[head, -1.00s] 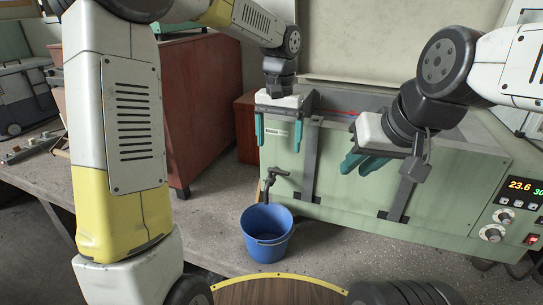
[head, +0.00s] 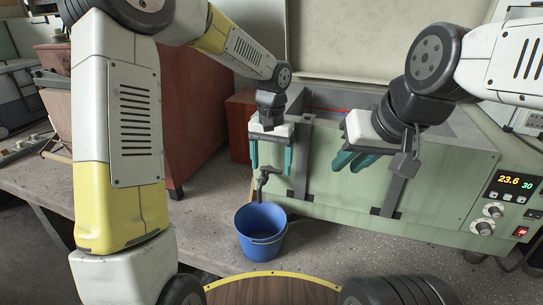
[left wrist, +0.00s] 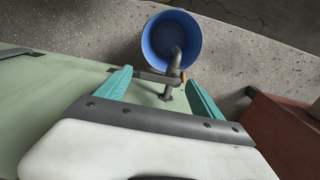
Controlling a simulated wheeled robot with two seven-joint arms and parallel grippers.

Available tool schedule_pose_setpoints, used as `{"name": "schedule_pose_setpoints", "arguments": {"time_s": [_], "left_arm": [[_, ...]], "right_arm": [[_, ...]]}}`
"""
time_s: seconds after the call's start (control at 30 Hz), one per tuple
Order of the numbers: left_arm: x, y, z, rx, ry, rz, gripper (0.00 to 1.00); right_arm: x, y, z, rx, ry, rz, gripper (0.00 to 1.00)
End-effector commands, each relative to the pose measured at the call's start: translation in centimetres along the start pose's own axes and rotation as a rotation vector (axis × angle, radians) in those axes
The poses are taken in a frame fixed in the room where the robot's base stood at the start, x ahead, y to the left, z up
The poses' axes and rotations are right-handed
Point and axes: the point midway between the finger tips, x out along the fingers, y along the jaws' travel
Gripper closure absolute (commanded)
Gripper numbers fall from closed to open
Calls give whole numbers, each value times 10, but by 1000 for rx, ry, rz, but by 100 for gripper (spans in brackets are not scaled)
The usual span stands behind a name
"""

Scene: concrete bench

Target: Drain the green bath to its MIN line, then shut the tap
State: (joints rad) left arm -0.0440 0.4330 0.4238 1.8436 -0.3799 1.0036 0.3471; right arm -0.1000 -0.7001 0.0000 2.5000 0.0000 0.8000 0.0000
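The green bath (head: 330,182) stands on the bench; its open top is partly hidden by my grippers, and I cannot make out the liquid level or a MIN line. The tap (head: 263,181) sticks out low on its left front, above a blue bucket (head: 261,246). My left gripper (head: 271,165) is open and empty, just above the tap in the head view. In the left wrist view its fingers (left wrist: 160,86) point toward the tap (left wrist: 174,66), which shows between them, with the bucket (left wrist: 171,38) beyond. My right gripper (head: 352,162) is open and empty before the bath's front.
A control panel (head: 510,195) with a lit display reading 23.6 and 30 is at the bath's right end. A dark red cabinet (head: 200,110) stands to the left. A round wooden surface (head: 272,291) lies in front. The bench around the bucket is mostly bare.

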Motion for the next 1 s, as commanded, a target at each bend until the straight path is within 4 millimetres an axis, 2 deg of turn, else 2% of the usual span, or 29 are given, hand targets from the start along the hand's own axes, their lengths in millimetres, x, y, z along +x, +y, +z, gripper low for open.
{"name": "schedule_pose_setpoints", "arguments": {"time_s": [0.03,0.2,0.27,0.67,1.0], "left_arm": [[0,0,0,0,0,0,36],[0,0,0,0,0,0,69],[0,0,0,0,0,0,80],[-1,0,2,91,1,0,80],[-1,-1,9,350,0,1,80]], "right_arm": [[0,0,0,0,0,0,76],[0,0,0,0,0,0,76],[0,0,0,0,0,0,76],[0,0,0,0,0,0,76],[0,0,0,0,0,0,76]]}}
